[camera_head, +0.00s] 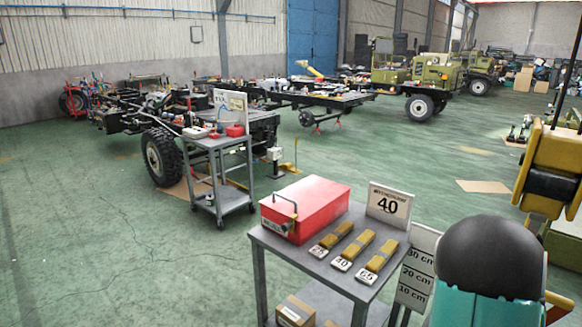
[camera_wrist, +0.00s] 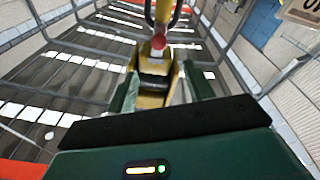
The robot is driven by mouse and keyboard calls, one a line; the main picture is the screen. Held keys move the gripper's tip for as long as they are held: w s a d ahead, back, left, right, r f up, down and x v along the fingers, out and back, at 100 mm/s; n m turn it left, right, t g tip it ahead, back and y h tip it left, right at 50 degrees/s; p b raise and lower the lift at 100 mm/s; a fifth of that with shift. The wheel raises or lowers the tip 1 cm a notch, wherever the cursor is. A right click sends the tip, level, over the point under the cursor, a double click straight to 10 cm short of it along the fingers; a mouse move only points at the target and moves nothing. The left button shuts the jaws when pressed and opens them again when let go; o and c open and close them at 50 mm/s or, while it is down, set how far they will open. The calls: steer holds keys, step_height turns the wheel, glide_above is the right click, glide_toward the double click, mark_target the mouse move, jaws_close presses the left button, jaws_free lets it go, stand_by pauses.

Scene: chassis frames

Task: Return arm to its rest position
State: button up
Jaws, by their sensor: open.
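My gripper (camera_wrist: 160,80) shows in the wrist view beyond a dark green housing with a black band and a small lit indicator. Its two green fingers stand apart, one on each side, and it is open. I see nothing held between them. A yellow and dark part with a red patch shows in the gap behind; I cannot tell what it is. The wrist view faces up to the roof beams. The gripper itself is not clear there.
A second grey cart (camera_head: 215,145) stands further back, beside a vehicle chassis (camera_head: 165,160). Green floor (camera_head: 90,250) at the left is clear.

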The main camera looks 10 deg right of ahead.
steer(key=w+a+r+y, duration=0.2)
steer(key=w+a+y, duration=0.1)
steer(key=a, duration=0.5)
steer(key=w+a+r+g+y, duration=0.1)
steer(key=w+a+y, duration=0.25)
steer(key=a, duration=0.55)
steer(key=w+a+r+y, duration=0.2)
steer(key=a+y, duration=0.2)
steer(key=a, duration=0.4)
steer(key=s+a+r+n+g+y, duration=0.1)
steer(key=s+a+n+g+y, duration=0.1)
steer(key=s+a, duration=0.7)
steer(key=s+a+r+n+g+y, duration=0.1)
steer(key=s+a+n+g+y, duration=0.2)
steer(key=s+a, duration=0.5)
steer(key=a+n, duration=0.1)
steer(key=a, duration=0.5)
steer(key=shift+s+a+g, duration=0.25)
steer(key=shift+s+g, duration=0.05)
steer(key=shift+s, duration=0.1)
steer(key=shift+r, duration=0.1)
steer(key=c, duration=0.3)
steer(key=shift+d, duration=0.1)
steer(key=shift+c, duration=0.2)
steer(key=shift+d, duration=0.1)
